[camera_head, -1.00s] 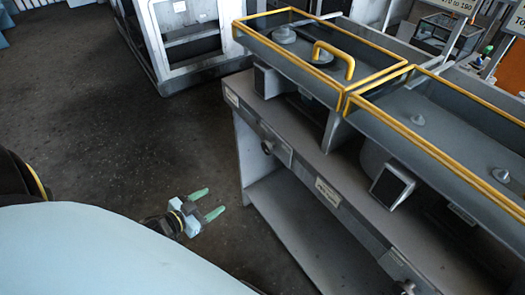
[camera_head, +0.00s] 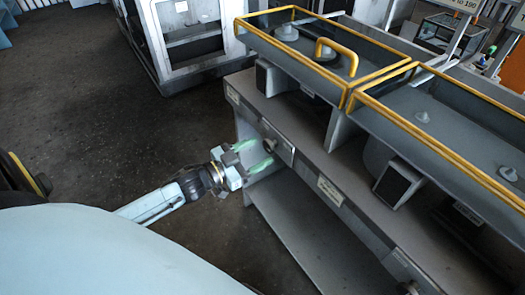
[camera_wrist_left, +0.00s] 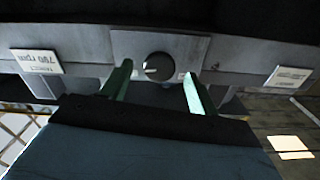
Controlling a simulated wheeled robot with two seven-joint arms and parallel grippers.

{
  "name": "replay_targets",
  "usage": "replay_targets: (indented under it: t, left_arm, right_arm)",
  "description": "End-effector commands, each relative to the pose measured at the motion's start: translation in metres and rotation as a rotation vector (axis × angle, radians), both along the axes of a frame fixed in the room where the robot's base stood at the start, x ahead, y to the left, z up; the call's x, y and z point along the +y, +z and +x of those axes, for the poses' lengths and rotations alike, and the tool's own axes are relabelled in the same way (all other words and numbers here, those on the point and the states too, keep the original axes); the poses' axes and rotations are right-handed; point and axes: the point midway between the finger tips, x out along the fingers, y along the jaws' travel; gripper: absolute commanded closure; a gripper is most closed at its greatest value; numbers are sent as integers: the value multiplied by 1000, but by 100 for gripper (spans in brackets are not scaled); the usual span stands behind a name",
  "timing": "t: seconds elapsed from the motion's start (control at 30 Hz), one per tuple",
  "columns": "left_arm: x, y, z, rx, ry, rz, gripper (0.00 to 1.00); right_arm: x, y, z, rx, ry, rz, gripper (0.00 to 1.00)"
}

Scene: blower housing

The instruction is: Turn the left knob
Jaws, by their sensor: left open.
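The left knob (camera_head: 269,145) is a small dark round knob on a grey plate on the front edge of the bench. In the left wrist view the knob (camera_wrist_left: 159,66) is dark with a light mark, centred a little beyond the fingertips. My left gripper (camera_head: 257,156) has green fingers and is open, pointing at the plate close to the knob. In the left wrist view its fingers (camera_wrist_left: 156,82) stand on either side below the knob, with nothing between them. A second knob (camera_head: 408,287) sits low on the right end of the front edge. My right gripper is not in view.
The grey bench (camera_head: 300,158) carries yellow-railed trays (camera_head: 400,122) and a yellow handle (camera_head: 337,50). A label reading 790 rpm (camera_wrist_left: 36,61) appears upside down beside the knob plate. A white cabinet (camera_head: 190,45) stands behind; the dark floor (camera_head: 90,110) at left is open.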

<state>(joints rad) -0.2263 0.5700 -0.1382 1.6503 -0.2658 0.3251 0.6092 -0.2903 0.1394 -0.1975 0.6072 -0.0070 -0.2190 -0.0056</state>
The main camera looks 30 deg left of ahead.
Motion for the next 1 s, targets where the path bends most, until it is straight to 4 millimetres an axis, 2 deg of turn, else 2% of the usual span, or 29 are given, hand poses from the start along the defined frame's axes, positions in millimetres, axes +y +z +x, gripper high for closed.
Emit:
replay_targets:
  t: [0.2,0.57,0.9,1.0]
  left_arm:
    - [-8,-1,19,1,0,0,40]
    - [-9,-1,22,2,1,1,41]
    - [-9,-1,22,2,1,1,84]
    - [-9,-1,22,1,1,3,84]
  right_arm:
    - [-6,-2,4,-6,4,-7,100]
    - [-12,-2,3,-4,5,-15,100]
    - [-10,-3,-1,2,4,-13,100]
    - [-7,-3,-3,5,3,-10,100]
